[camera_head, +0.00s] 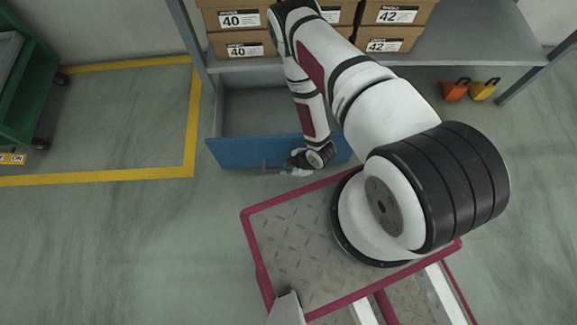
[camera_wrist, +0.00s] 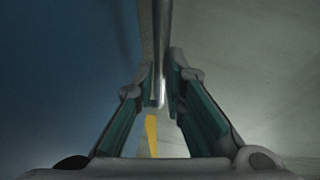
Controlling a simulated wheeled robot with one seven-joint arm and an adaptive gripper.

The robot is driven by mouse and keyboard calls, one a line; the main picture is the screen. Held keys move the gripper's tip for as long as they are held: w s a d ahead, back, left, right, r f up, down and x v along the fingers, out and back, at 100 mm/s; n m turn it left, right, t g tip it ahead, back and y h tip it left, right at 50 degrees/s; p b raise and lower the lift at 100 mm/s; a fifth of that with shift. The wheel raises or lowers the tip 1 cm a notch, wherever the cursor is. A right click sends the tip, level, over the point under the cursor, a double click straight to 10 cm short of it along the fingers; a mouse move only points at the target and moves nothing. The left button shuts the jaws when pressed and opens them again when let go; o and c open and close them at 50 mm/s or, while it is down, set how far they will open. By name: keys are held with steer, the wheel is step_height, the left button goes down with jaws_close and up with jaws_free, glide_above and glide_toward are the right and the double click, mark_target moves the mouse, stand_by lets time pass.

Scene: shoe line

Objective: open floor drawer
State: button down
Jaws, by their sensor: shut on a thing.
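The floor drawer has a blue front (camera_head: 235,153) and a grey inside (camera_head: 262,108). It stands pulled out at floor level under the grey shelf, and its open inside shows behind the front. My gripper (camera_head: 288,168) is low at the outer face of the drawer front, right of its middle. In the wrist view, my gripper (camera_wrist: 166,90) has its two fingers closed around a grey bar handle (camera_wrist: 161,35). The blue front (camera_wrist: 65,70) fills the left of that view. My wrist hides part of the handle in the head view.
Shoe boxes (camera_head: 240,20) sit on the shelf (camera_head: 465,45) above the drawer. A green cart (camera_head: 40,90) stands at the left, and orange and yellow objects (camera_head: 468,90) lie on the floor at the right. Floor left of my base is clear, with yellow lines (camera_head: 100,176).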

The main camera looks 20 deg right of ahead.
steer(key=c, duration=1.7)
jaws_free()
steer(key=shift+o, duration=0.2)
steer(key=v, duration=1.2)
